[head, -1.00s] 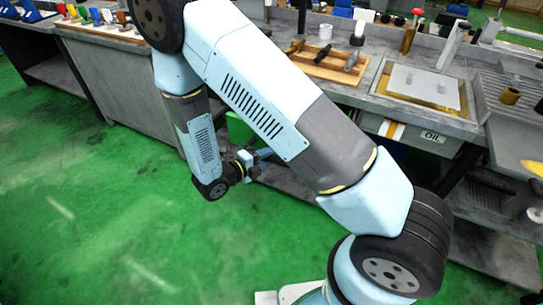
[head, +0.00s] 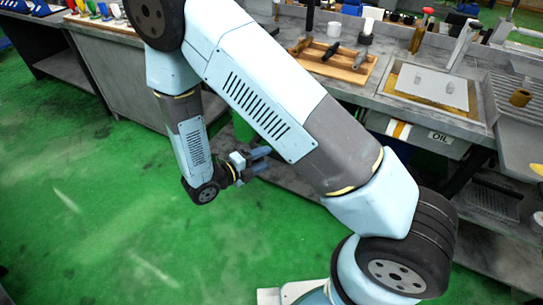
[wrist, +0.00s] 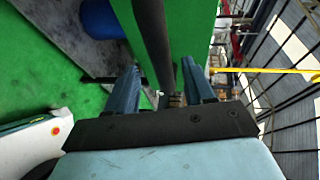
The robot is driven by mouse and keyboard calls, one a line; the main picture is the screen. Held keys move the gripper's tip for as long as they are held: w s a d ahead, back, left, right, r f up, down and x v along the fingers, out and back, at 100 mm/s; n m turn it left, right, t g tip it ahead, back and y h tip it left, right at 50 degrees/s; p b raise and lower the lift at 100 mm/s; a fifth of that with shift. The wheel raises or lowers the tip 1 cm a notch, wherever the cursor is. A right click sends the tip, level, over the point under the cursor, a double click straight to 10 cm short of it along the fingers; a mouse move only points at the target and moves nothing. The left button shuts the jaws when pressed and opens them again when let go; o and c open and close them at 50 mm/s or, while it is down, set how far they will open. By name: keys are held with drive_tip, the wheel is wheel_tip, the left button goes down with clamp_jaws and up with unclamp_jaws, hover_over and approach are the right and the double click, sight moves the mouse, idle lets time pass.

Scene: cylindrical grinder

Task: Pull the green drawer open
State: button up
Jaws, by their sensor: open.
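The green drawer (head: 243,128) is mostly hidden behind my arm in the head view; only a small green patch shows below the bench. In the wrist view, a large green front (wrist: 196,28) fills the upper middle. A dark bar (wrist: 153,35), seemingly its handle, runs down from the top edge. My gripper (head: 264,160) is open, with its two blue fingers apart, low in front of the bench. In the wrist view, my gripper (wrist: 160,77) has one finger on each side of the bar's line. I cannot tell whether the bar is between the fingertips in depth.
The grey bench carries a wooden tray (head: 337,63) of tools and a metal plate (head: 432,87). A blue cylinder (wrist: 99,18) stands on the grey shelf. The green floor (head: 90,210) at the left is clear.

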drive_tip(key=v, duration=0.9)
drive_tip(key=w+d+r+m+g+y, duration=0.2)
drive_tip(key=d+r+m+g+y, duration=0.5)
drive_tip(key=d+r+m, duration=1.2)
drive_tip(key=s+d+r+m+t+y, duration=0.2)
drive_tip(key=s+d+r+m, duration=0.3)
drive_tip(key=r+m, duration=0.3)
drive_tip(key=s+d+r+m+t+y, duration=0.1)
drive_tip(key=s+d+r+m+y, duration=0.3)
drive_tip(key=r+m, duration=0.5)
drive_tip(key=s+d+m, duration=0.1)
drive_tip(key=s+m, duration=0.1)
drive_tip(key=m, duration=0.5)
drive_tip(key=shift+s+r+m+t, duration=0.2)
drive_tip(key=shift+m+t, duration=0.1)
drive_tip(key=shift+t, duration=0.1)
